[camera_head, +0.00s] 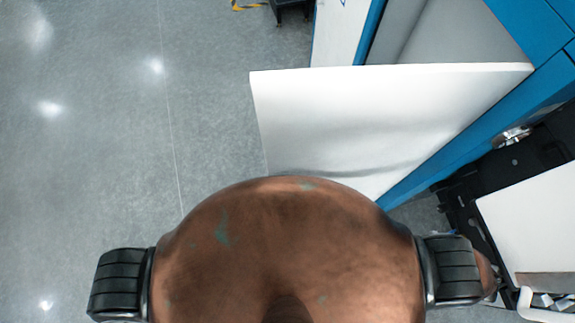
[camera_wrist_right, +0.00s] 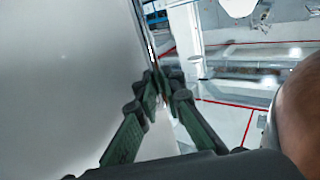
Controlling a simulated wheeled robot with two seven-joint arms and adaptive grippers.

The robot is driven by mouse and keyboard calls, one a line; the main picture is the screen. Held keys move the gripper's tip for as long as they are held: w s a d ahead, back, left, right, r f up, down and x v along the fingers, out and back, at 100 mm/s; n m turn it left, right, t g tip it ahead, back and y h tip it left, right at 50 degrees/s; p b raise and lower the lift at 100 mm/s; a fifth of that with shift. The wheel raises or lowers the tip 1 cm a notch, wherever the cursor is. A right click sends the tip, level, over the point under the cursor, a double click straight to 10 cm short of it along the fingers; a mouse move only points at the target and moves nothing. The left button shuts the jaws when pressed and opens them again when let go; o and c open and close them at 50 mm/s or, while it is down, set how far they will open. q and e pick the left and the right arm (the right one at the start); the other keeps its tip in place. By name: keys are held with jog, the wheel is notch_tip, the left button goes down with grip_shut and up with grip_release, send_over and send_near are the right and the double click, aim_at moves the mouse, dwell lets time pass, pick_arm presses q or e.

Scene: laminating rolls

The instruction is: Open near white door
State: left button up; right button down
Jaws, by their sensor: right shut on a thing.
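The near white door (camera_head: 370,115) stands swung out from the blue machine frame (camera_head: 470,135) in the head view, with its free edge toward the left. Its lower part is hidden behind a rounded brown shape. In the right wrist view the door (camera_wrist_right: 65,80) fills the left side as a pale, smooth panel. My right gripper (camera_wrist_right: 160,80) has its green fingers close together at the door's edge, shut on it. The exact contact is small and hard to see. My left gripper is in neither view.
An open pale compartment (camera_head: 450,35) shows behind the door. Black machine parts and a white panel (camera_head: 535,220) stand at the right. Grey floor (camera_head: 90,150) on the left is clear. Red floor lines (camera_wrist_right: 249,125) show in the wrist view.

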jog(key=shift+d, duration=0.1)
dwell(0.3)
jog(key=c, duration=2.3)
grip_release()
jog(key=shift+c, duration=0.2)
